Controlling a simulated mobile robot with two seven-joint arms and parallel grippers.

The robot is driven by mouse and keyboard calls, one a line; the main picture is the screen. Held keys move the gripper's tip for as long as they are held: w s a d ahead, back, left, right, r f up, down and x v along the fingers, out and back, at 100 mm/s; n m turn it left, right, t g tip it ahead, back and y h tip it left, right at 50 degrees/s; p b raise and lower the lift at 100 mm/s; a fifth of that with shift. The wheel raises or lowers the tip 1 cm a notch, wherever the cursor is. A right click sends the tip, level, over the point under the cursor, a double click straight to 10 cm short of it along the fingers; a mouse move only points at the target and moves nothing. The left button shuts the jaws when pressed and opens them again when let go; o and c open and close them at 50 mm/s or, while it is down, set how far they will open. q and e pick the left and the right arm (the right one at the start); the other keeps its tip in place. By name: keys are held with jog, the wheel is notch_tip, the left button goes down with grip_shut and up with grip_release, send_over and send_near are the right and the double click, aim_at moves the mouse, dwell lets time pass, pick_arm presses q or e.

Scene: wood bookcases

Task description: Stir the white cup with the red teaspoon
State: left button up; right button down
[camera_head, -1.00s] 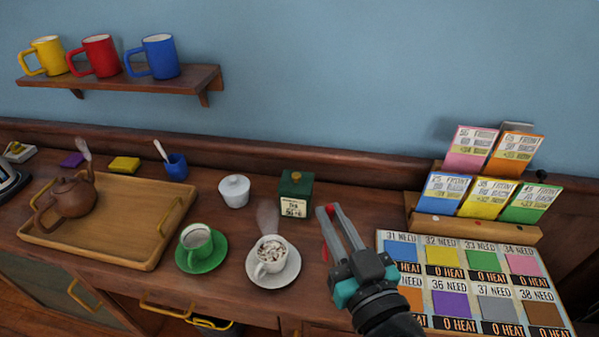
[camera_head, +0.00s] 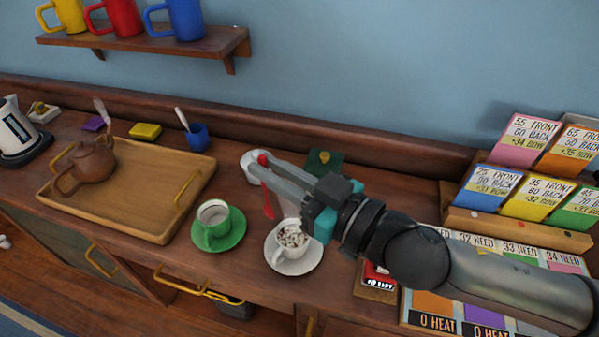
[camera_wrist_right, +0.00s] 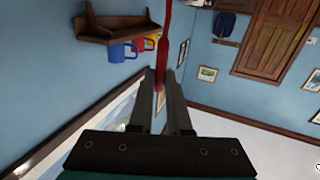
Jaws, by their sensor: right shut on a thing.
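The white cup (camera_head: 291,243) stands upright on a white saucer (camera_head: 306,265) near the counter's front; its contents are white with brown specks. My right gripper (camera_head: 262,164) reaches in from the right, its fingertips behind and above the cup. It is shut on the red teaspoon (camera_head: 268,204), which hangs down from the fingers, left of and behind the cup and apart from it. In the right wrist view the red teaspoon (camera_wrist_right: 163,45) shows between the fingertips (camera_wrist_right: 168,80). My left gripper is not in view.
A green cup (camera_head: 210,232) on a green saucer stands left of the white cup. A white pot (camera_head: 249,165) and a green box (camera_head: 324,157) are behind the gripper. A wooden tray (camera_head: 140,228) with a brown teapot (camera_head: 88,165) lies left. A card rack (camera_head: 520,222) stands right.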

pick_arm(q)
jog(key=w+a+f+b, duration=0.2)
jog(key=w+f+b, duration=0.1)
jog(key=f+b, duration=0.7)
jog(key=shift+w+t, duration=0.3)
pick_arm(e)
jog(key=w+d+f+n+g+y, duration=0.1)
jog(key=w+d+f+n+g, duration=0.1)
jog(key=f, duration=0.4)
jog(key=w+d+f+n+g+y, duration=0.2)
jog(key=f+g, duration=0.2)
jog(key=f, duration=0.3)
jog(key=shift+f, duration=0.15)
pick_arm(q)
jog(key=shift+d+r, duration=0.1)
pick_arm(e)
jog(key=shift+a, duration=0.1)
